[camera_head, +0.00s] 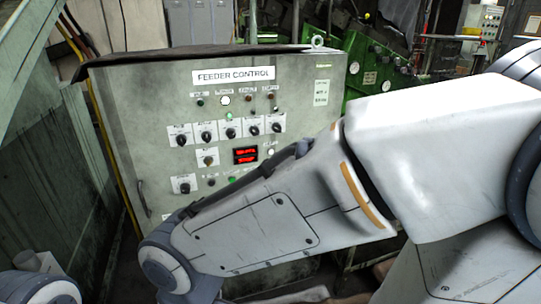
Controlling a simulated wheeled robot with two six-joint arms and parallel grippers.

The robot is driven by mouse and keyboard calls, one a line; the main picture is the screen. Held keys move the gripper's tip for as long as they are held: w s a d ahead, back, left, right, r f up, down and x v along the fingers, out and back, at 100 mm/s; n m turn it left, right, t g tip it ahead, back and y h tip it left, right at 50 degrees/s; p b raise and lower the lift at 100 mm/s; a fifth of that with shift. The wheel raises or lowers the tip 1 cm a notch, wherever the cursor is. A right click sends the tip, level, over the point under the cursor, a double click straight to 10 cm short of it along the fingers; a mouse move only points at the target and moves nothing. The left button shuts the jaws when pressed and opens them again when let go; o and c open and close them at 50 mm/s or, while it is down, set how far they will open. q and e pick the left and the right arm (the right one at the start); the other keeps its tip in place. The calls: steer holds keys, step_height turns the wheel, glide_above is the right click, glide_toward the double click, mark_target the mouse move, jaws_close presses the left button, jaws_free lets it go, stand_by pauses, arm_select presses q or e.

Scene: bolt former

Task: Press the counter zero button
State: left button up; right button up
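A grey control box (150,110) labelled FEEDER CONTROL stands ahead of me. On its front is a red lit counter display (245,155). A small light round button (271,151) sits just right of the display; its label is too small to read, so I cannot tell if it is the counter zero button. My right arm crosses in front of the lower right of the panel and hides part of it. Neither gripper shows in view.
Rows of black knobs (206,135) and small lamps (225,100) fill the panel's upper part. Green machinery (370,75) stands behind on the right. A grey-green slanted metal wall (45,150) is close on the left, with yellow piping (110,155) beside the box.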

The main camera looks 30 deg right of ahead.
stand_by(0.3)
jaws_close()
